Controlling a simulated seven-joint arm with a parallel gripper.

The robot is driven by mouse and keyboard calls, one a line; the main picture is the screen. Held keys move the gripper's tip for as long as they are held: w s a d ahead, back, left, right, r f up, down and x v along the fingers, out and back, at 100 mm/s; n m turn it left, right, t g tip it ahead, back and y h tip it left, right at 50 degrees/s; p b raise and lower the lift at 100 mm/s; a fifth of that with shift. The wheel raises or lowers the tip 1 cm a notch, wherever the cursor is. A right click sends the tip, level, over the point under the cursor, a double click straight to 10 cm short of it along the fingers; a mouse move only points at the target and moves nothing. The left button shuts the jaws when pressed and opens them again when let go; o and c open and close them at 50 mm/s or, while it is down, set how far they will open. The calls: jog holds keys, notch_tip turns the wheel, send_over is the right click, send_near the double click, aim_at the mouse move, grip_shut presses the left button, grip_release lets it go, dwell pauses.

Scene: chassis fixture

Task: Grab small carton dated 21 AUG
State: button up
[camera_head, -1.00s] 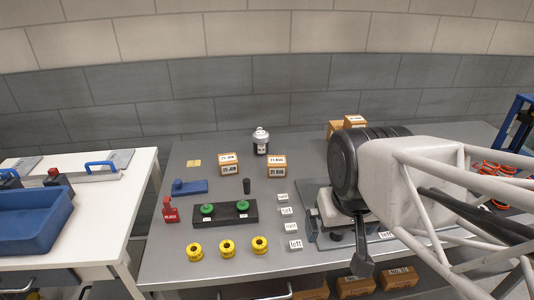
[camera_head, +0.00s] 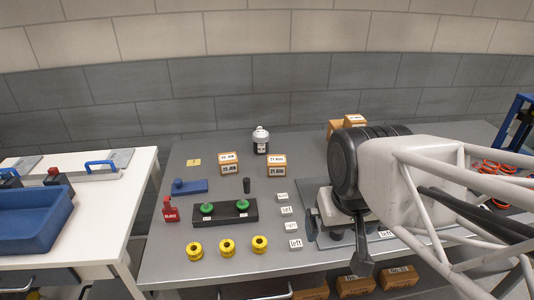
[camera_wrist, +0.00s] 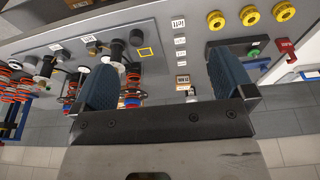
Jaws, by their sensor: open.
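A small brown carton (camera_head: 277,170) with white labels that seem to read 21 AUG, the digits blurred, stands on the grey table right of centre. A similar carton (camera_head: 228,168) to its left has labels ending in JUN. In the wrist view the carton with the blurred AUG label (camera_wrist: 183,82) appears small and far off between my fingers. My gripper (camera_wrist: 163,68) is open, its two dark blue fingers apart and nothing between them. It is well to the right of and nearer than the cartons; in the head view my arm mostly hides it.
A white-and-black bottle (camera_head: 261,141) stands just behind the cartons. A black block with green knobs (camera_head: 240,211), a black peg (camera_head: 247,186) and white tags (camera_head: 287,211) lie in front. More cartons (camera_head: 355,120) stand at the back, partly behind my arm. Yellow rings (camera_head: 227,246) line the front.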

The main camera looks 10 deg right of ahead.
jog(key=shift+w, duration=0.1)
jog(key=w+a+f+m+t+y, duration=0.1)
jog(key=w+a+f+m+t, duration=0.15)
jog(key=w+m, duration=0.85)
jog(key=w+a+f+m+t, duration=0.3)
jog(key=w+m, duration=0.5)
jog(key=w, duration=0.8)
jog(key=w+d+f+m+t, duration=0.1)
jog(key=w+f+m+t, duration=0.25)
jog(key=w+m, duration=0.5)
jog(key=m+t+h, duration=0.2)
jog(key=m, duration=0.7)
send_near(276, 161)
jog(key=w, duration=0.2)
jog(key=shift+w+f, duration=0.1)
jog(key=shift+w, duration=0.2)
jog(key=shift+w+f+m, duration=0.25)
jog(key=shift+f+m, duration=0.1)
jog(key=shift+f, duration=0.05)
jog(key=shift+x, duration=1.25)
